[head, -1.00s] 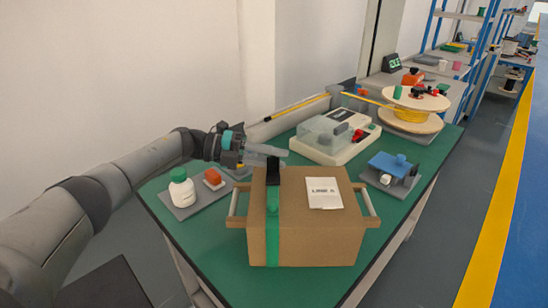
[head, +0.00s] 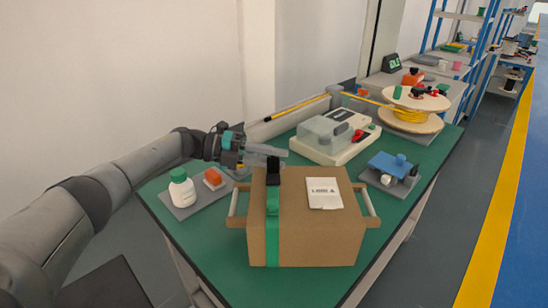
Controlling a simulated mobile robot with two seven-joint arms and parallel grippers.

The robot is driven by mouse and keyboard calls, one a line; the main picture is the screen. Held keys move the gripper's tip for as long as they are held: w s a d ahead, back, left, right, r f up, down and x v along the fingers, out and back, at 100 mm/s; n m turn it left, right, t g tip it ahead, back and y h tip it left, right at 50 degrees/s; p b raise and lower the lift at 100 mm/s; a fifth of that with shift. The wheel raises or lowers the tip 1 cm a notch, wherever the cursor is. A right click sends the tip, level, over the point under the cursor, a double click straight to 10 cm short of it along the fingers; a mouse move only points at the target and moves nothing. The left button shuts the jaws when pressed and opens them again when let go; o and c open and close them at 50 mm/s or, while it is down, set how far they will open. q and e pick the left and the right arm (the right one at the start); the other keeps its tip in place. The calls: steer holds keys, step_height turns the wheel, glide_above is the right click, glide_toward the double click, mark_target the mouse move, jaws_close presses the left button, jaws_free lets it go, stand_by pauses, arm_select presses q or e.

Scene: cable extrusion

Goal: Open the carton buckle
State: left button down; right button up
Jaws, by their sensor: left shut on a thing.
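A brown carton (head: 325,235) stands on the green table with a green strap (head: 272,240) running down its front left side. A black buckle (head: 273,172) sits at the strap's upper end, near the carton's top edge. My left gripper (head: 278,157) comes in from the left and is shut on the black buckle; its fingertips are small and partly hidden there. My right gripper is not in view.
A white bottle (head: 181,190) stands left. A clear-covered machine (head: 335,140), a blue device (head: 390,166) and a cable spool (head: 410,105) stand behind.

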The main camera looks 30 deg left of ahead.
arm_select(q)
steer(key=shift+s+f, duration=0.2)
steer(key=shift+f, duration=0.35)
steer(key=c, duration=0.8)
jaws_free()
steer(key=shift+r, duration=0.1)
